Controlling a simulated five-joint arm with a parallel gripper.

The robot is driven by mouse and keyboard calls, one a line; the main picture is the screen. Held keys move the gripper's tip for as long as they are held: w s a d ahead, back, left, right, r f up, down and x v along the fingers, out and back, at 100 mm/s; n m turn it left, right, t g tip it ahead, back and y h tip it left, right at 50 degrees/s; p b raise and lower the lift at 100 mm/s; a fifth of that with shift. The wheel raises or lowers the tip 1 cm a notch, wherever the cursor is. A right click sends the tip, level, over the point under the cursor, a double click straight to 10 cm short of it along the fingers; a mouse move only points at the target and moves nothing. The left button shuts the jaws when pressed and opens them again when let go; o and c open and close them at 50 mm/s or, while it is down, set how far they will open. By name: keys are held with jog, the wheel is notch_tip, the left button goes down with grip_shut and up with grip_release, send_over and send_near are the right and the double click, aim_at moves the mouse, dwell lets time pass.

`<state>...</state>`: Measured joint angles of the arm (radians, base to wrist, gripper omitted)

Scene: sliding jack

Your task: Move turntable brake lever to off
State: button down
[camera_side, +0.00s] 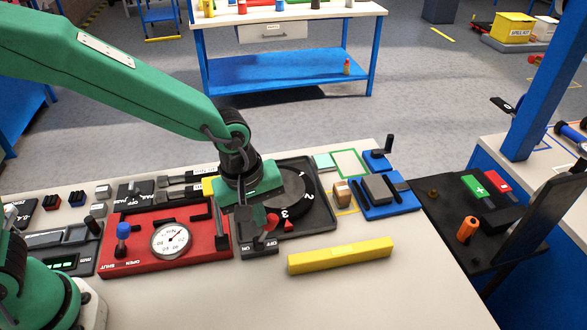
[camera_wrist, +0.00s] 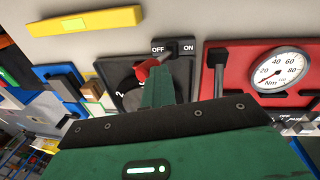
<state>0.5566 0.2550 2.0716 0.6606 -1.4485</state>
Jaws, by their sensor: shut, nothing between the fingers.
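The turntable (camera_side: 318,218) is a dark plate with a numbered round disc at the middle of the bench. Its brake lever (camera_side: 271,222) has a red knob, which also shows in the wrist view (camera_wrist: 147,69). The OFF/ON label (camera_wrist: 174,48) lies beside it; the knob is nearer the OFF side. My gripper (camera_side: 246,228) is shut and empty, pointing down over the turntable's left front part. In the wrist view its green finger (camera_wrist: 159,88) appears right beside the knob; I cannot tell whether they touch. The gripper hides part of the disc and the lever's arm.
A red panel (camera_side: 120,262) with a gauge (camera_side: 170,240), a blue-capped valve and an upright handle stands close left of my gripper. A yellow bar (camera_side: 340,255) lies in front right. A blue fixture (camera_side: 390,200) stands right of the turntable.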

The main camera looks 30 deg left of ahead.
jog(key=shift+d, duration=0.1)
dwell(0.3)
jog(key=s+a+r, duration=0.2)
jog(key=s+r, duration=0.1)
jog(key=r, duration=0.8)
jog(key=shift+s+r, duration=0.35)
jog(key=shift+a, duration=0.15)
jog(key=s+a+r+m+t, duration=0.1)
jog(key=s+a+m, duration=0.2)
jog(key=a, duration=0.3)
jog(key=s+a+r+m+t, duration=0.1)
jog(key=s+a+m, duration=0.2)
jog(key=a, duration=0.4)
jog(key=s+a+r+m+t+y, duration=0.1)
jog(key=s+a+m+t, duration=0.1)
jog(key=a, duration=0.4)
jog(key=shift+s+a+m, duration=0.35)
jog(key=shift+s+m, duration=0.1)
jog(key=shift+m, duration=0.65)
